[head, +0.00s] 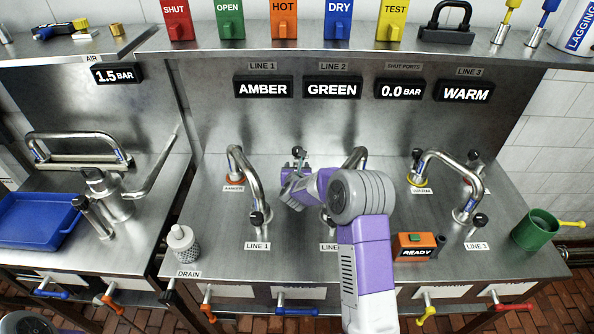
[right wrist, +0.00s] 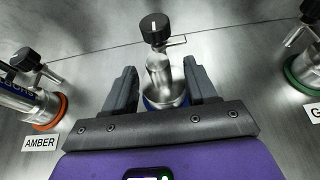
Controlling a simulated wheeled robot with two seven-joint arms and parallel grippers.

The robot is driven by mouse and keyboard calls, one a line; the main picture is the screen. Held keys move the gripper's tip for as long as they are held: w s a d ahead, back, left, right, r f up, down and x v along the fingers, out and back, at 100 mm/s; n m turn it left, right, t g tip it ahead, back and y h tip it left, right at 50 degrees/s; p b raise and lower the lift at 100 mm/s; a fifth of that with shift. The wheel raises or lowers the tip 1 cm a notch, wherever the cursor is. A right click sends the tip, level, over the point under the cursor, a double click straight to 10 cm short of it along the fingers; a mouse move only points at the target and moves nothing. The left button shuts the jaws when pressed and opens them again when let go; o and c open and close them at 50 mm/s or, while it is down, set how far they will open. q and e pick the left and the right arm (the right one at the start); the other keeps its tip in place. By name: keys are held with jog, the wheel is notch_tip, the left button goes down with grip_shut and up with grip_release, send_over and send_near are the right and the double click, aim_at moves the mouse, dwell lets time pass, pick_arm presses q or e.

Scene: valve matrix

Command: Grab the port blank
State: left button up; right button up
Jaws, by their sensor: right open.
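A metal cylindrical fitting (right wrist: 160,75), which looks like the port blank, stands on a blue-ringed base (right wrist: 152,103) in the right wrist view. My right gripper (right wrist: 160,67) is open, with one finger on each side of the fitting; I cannot tell if either touches it. A black knob (right wrist: 154,27) on a metal stem is just beyond it. In the head view my right gripper (head: 290,178) is low over the bench between the LINE 1 and LINE 2 pipes, and it hides most of the fitting. My left gripper is not in view.
The LINE 1 pipe (head: 246,180) with an orange ring is left of the gripper. The LINE 2 pipe (head: 357,158) is mostly behind my arm. The orange READY box (head: 414,247), green cup (head: 534,230) and white bottle (head: 183,243) stand on the bench (head: 220,262).

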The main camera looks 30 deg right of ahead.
jog(key=shift+x, duration=1.2)
jog(key=shift+c, duration=0.3)
grip_shut()
